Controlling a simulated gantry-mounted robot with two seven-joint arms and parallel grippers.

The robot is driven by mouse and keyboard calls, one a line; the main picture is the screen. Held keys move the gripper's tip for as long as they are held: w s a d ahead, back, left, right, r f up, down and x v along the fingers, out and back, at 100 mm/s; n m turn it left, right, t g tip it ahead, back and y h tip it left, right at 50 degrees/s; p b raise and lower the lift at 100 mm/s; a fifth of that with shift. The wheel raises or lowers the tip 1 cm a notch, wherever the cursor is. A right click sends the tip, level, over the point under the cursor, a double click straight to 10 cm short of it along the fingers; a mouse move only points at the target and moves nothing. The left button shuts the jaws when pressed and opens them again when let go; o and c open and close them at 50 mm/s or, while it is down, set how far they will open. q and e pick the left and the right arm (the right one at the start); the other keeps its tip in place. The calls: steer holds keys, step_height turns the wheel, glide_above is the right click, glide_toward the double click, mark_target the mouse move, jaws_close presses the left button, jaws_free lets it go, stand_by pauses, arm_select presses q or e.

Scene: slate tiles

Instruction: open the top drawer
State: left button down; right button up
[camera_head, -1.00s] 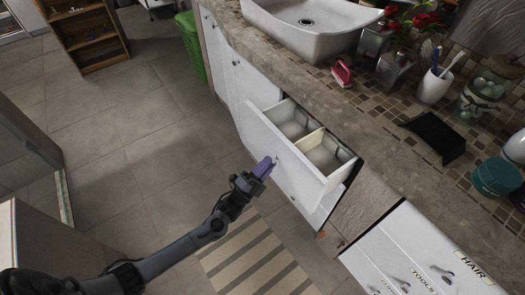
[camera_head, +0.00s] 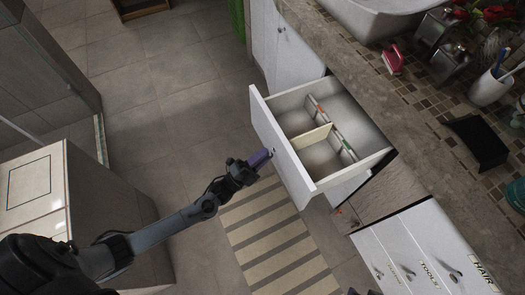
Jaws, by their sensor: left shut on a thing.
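The top drawer (camera_head: 281,151) of the white cabinet under the stone counter stands pulled well out. Its inside shows dividers (camera_head: 312,137) and bare compartments. My left gripper (camera_head: 262,158) is at the middle of the drawer's outer front face, at the knob (camera_head: 273,153). It is shut there, on the drawer's knob, which its purple fingers partly hide. My right gripper is not in view.
The counter (camera_head: 362,88) carries a sink (camera_head: 375,10), a pink-red item (camera_head: 392,57), soap dispensers and a cup with toothbrushes. Labelled white drawers (camera_head: 425,250) stand at the lower right. A striped mat (camera_head: 275,235) lies on the tiled floor.

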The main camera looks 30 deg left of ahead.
arm_select(q)
steer(key=shift+s, duration=0.1)
stand_by(0.3)
steer(key=c, duration=1.3)
jaws_free()
steer(key=shift+a, duration=0.1)
steer(key=p+v, duration=0.1)
steer(key=v, duration=0.9)
steer(key=shift+s+f, duration=0.25)
steer(key=shift+s, duration=0.05)
steer(key=shift+a, duration=0.1)
